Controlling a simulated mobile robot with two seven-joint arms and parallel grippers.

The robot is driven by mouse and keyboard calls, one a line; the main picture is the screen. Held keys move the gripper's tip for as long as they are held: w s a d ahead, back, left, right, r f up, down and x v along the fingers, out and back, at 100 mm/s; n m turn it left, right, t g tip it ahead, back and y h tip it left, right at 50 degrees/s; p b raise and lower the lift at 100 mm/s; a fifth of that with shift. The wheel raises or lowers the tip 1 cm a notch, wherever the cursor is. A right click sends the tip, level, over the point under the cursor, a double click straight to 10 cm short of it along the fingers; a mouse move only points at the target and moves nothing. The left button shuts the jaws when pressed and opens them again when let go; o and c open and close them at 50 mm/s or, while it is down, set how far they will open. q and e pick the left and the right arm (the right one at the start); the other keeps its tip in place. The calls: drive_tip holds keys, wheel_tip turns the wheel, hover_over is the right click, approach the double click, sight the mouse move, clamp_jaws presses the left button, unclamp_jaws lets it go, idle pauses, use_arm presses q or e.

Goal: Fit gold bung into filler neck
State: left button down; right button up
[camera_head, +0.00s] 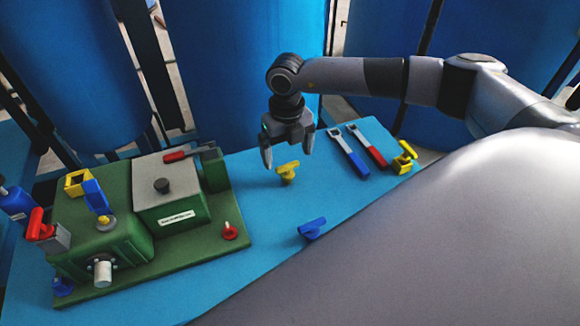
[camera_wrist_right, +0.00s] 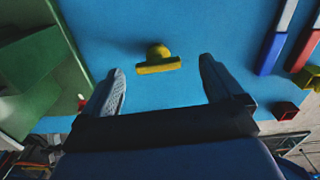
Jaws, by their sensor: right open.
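The gold bung (camera_head: 287,172), a yellow piece with a bar-shaped top, stands on the blue table just right of the green machine. My right gripper (camera_head: 288,152) points down above it, open and empty. In the right wrist view the bung (camera_wrist_right: 158,62) shows between the open fingers of the gripper (camera_wrist_right: 162,72), apart from both. The green machine (camera_head: 115,250) carries a square yellow collar (camera_head: 78,184) and a small yellow fitting (camera_head: 104,221) under a blue lever. I cannot tell which opening is the filler neck. My left gripper is out of view.
A blue-handled wrench (camera_head: 350,157), a red-handled wrench (camera_head: 368,147) and another yellow piece (camera_head: 404,158) lie to the right. A blue T-shaped piece (camera_head: 312,228) lies near the front edge. A small red piece (camera_head: 230,231) sits on the green base. Large blue tanks stand behind.

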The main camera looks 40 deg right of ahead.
sight(287, 165)
drive_tip(key=f, duration=0.7)
drive_tip(key=shift+s+a, duration=0.2)
drive_tip(key=shift+s, duration=0.05)
drive_tip(key=c, duration=1.2)
drive_tip(key=shift+o, duration=0.2)
drive_tip(key=shift+r, duration=0.1)
